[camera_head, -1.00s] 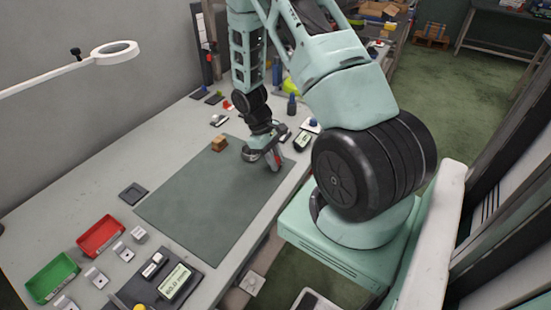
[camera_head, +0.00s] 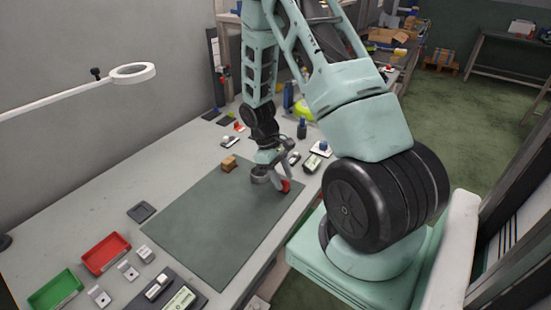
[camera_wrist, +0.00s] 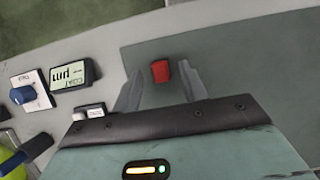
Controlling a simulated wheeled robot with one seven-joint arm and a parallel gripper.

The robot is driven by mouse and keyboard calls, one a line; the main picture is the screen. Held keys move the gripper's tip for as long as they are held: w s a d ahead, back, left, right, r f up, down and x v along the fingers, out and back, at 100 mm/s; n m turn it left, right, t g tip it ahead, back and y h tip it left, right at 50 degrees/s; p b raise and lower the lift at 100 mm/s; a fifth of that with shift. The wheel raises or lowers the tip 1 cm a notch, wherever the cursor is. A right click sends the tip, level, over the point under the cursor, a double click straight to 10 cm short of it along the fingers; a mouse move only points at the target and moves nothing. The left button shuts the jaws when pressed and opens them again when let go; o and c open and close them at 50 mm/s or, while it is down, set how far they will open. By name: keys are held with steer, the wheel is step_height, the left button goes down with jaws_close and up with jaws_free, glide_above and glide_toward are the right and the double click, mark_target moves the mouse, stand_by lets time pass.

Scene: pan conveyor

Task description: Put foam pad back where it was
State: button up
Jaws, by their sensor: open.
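My gripper (camera_head: 280,184) hangs low over the back right part of the green work mat (camera_head: 205,225). In the wrist view its two grey fingers (camera_wrist: 160,88) stand apart. A small red block (camera_wrist: 160,71) shows between and just past the fingertips; the same red shows beside the gripper in the head view (camera_head: 285,186). I cannot tell whether a finger touches it. No thing is plainly a foam pad; a dark square pad (camera_head: 141,211) lies on the table left of the mat and may be it.
A tan block (camera_head: 229,163) stands at the mat's back edge. A red bin (camera_head: 106,253) and a green bin (camera_head: 55,290) stand front left. A meter (camera_wrist: 73,74) and a switch with a blue knob (camera_wrist: 24,95) lie near my gripper. Most of the mat is clear.

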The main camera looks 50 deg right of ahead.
steer(key=b+v, duration=0.1)
steer(key=v, duration=0.9)
steer(key=w+a+r+n+t, duration=0.1)
steer(key=a+r, duration=0.2)
steer(key=a, duration=0.6)
steer(key=s+a+r+n+t, duration=0.1)
steer(key=a+r, duration=0.1)
steer(key=a, duration=0.5)
steer(key=s+a+r+n+t, duration=0.1)
steer(key=s+a+r+n, duration=0.1)
steer(key=a, duration=0.6)
steer(key=s+a+r+n+t+y, duration=0.1)
steer(key=s+a+r+n, duration=0.2)
steer(key=s+a, duration=0.9)
steer(key=shift+s+a+r+t, duration=0.3)
steer(key=shift+s+a+r, duration=0.15)
steer(key=shift+s, duration=0.7)
steer(key=shift+d, duration=0.1)
